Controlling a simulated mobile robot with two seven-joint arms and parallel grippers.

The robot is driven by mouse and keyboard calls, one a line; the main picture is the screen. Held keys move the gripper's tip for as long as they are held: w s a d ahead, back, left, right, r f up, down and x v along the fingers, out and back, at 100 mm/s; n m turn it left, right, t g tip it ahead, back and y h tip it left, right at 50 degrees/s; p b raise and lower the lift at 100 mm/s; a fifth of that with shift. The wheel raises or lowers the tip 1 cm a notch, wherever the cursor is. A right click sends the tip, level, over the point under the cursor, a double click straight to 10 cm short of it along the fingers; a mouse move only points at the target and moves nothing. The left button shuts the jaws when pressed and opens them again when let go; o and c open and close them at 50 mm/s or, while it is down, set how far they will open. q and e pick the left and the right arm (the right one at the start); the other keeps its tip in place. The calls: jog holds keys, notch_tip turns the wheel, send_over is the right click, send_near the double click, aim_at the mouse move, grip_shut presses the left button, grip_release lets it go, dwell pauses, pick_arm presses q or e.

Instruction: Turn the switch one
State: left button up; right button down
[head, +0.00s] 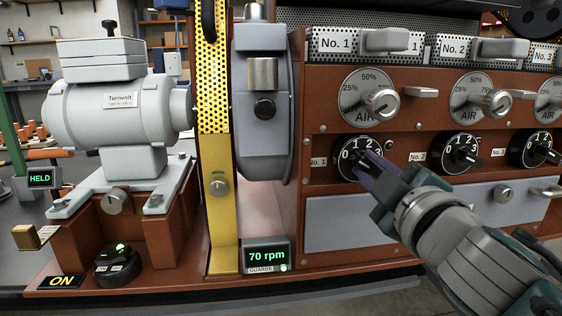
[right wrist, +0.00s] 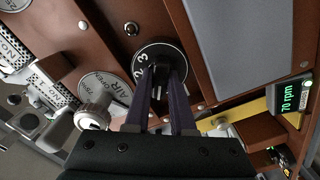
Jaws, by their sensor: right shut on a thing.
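The switch No. 1 (head: 348,147) is a round black dial marked 0, 1, 2, 3 on the brown panel, left of the other two dials. My right gripper (head: 367,163) reaches in from the lower right and is shut on its knob. The fingers hide most of the knob in the head view, so I cannot tell which number it points to. In the right wrist view the dial (right wrist: 150,50) lies at the fingertips, and the two dark purple fingers of my right gripper (right wrist: 163,76) close around the knob. My left gripper is not in view.
Switch No. 2 (head: 460,152) and another dial (head: 538,148) sit to the right. AIR gauges with silver knobs (head: 382,102) are above, a grey drawer front (head: 352,222) below. A yellow guard (head: 217,130), a 70 rpm display (head: 266,255) and a grey motor (head: 118,108) stand left.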

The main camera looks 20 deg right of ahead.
jog(key=shift+n, duration=0.8)
jog(key=c, duration=0.8)
grip_release()
jog(key=shift+o, duration=0.2)
